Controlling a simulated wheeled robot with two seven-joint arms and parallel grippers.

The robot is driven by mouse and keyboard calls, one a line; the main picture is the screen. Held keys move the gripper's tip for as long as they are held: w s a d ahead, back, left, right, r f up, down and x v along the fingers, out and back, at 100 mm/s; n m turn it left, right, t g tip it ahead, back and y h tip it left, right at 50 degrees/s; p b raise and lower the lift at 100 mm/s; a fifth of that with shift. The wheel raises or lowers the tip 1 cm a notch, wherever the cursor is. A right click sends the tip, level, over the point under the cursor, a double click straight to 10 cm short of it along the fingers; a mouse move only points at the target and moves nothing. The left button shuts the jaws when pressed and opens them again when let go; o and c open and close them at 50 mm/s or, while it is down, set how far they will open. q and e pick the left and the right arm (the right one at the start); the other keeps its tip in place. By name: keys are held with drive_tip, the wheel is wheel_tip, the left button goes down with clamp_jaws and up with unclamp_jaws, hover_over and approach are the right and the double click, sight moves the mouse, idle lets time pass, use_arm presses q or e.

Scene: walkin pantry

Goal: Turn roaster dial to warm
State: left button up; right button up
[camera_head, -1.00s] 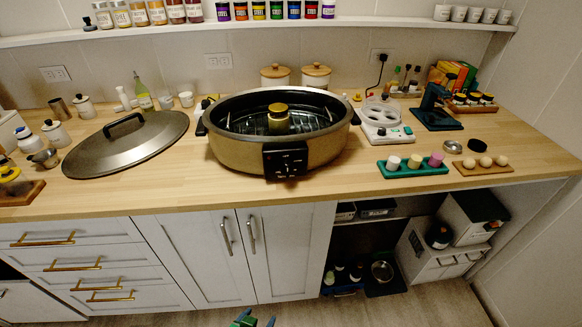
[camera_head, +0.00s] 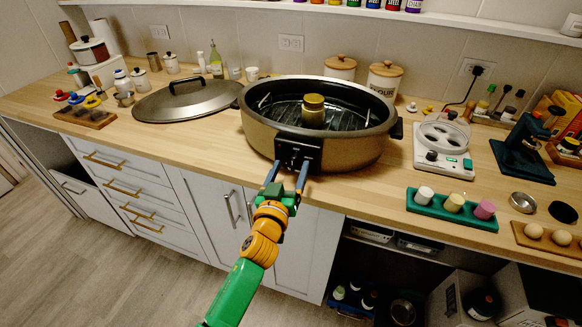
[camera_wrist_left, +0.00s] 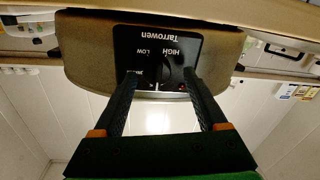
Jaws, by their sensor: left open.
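The roaster (camera_head: 345,152) is a large oval tan pan with a black rim on the wooden counter. Its black control panel (camera_head: 298,147) is on the front. In the left wrist view the panel (camera_wrist_left: 190,42) appears upside down, with "Tarrowen", "HIGH" and "LOW" lettering. The dial is dark on black, so its edges and setting cannot be read. My left gripper (camera_head: 290,169) is open in front of the panel. In the left wrist view its two fingers (camera_wrist_left: 162,80) are spread across the panel's lower part; contact cannot be told. My right gripper is out of view.
A jar with a gold lid (camera_head: 313,108) stands inside the roaster. The roaster's lid (camera_head: 187,100) lies to its left. A white appliance (camera_head: 442,148) and a green tray (camera_head: 450,212) with several small cups are to the right. Cabinet doors are below the counter edge.

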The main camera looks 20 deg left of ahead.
use_arm(q)
drive_tip(key=shift+w+d, duration=0.15)
drive_tip(key=shift+w, duration=0.15)
drive_tip(key=shift+d, duration=0.1)
drive_tip(key=shift+s, duration=0.1)
clamp_jaws()
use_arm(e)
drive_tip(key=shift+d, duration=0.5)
